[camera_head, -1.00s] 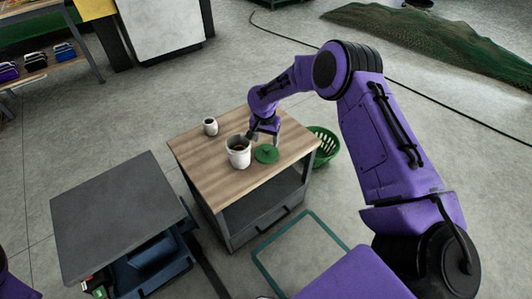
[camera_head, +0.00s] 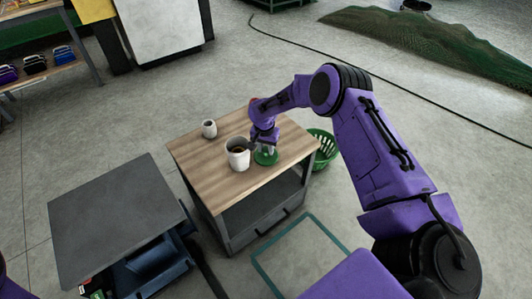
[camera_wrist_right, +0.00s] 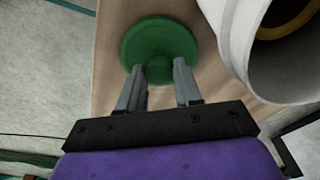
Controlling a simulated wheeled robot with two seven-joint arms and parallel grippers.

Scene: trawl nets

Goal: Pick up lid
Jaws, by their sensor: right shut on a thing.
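The green round lid (camera_head: 266,158) lies on the wooden top of the small cabinet, just right of a larger white cup. It also shows in the right wrist view (camera_wrist_right: 158,38), with a small knob at its near side. My right gripper (camera_head: 265,146) reaches down to the lid from above. In the right wrist view its two grey fingers (camera_wrist_right: 159,78) stand on either side of the knob and are shut on it. The lid appears to rest on the tabletop. Only a purple bit of my left arm shows at the left edge; its gripper is out of view.
The larger white cup (camera_head: 238,153) with dark contents stands close beside the lid and fills the upper right of the wrist view. A smaller white cup (camera_head: 209,128) stands farther left. A dark table (camera_head: 115,215) stands at left.

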